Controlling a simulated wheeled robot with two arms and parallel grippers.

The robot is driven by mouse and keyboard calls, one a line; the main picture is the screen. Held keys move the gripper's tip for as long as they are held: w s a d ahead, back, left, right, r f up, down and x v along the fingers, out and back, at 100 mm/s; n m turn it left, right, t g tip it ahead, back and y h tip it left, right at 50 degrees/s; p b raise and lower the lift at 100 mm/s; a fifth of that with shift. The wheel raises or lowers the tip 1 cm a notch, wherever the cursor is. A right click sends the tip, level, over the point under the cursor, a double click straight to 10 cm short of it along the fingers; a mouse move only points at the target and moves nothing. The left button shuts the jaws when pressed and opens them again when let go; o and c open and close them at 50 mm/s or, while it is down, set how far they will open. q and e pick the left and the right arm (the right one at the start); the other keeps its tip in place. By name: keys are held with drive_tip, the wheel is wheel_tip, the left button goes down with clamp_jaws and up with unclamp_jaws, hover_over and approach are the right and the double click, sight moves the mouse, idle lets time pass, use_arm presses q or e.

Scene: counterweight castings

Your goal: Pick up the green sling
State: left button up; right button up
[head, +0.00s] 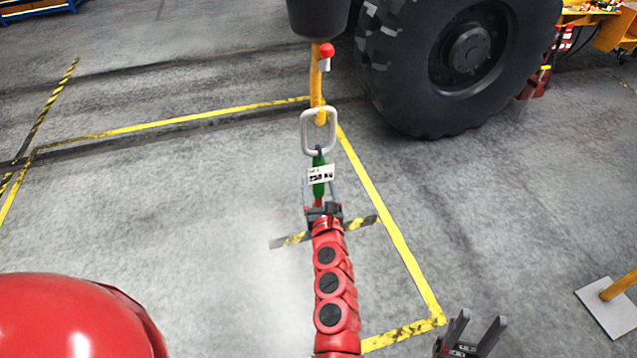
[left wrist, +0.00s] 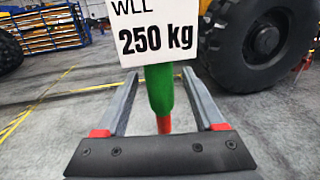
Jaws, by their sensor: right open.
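The green sling (head: 318,188) hangs below a pale metal ring (head: 304,131) on a yellow hook (head: 316,88). A white tag (head: 320,174) on it reads 250 kg; in the left wrist view the tag (left wrist: 155,38) hides the sling's upper part. My left gripper (head: 320,186) is open, with one finger on each side of the sling. In the left wrist view the sling (left wrist: 160,90) stands between the fingers with a gap on both sides. My right gripper (head: 477,328) is open and empty at the bottom right, well away from the sling.
A large black tyre (head: 465,50) stands behind and right of the hook. Yellow floor tape (head: 390,224) marks an area around the sling. A yellow post on a pale base plate (head: 612,308) is at the right edge.

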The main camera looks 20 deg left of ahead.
use_arm(q)
clamp_jaws()
idle(1.2)
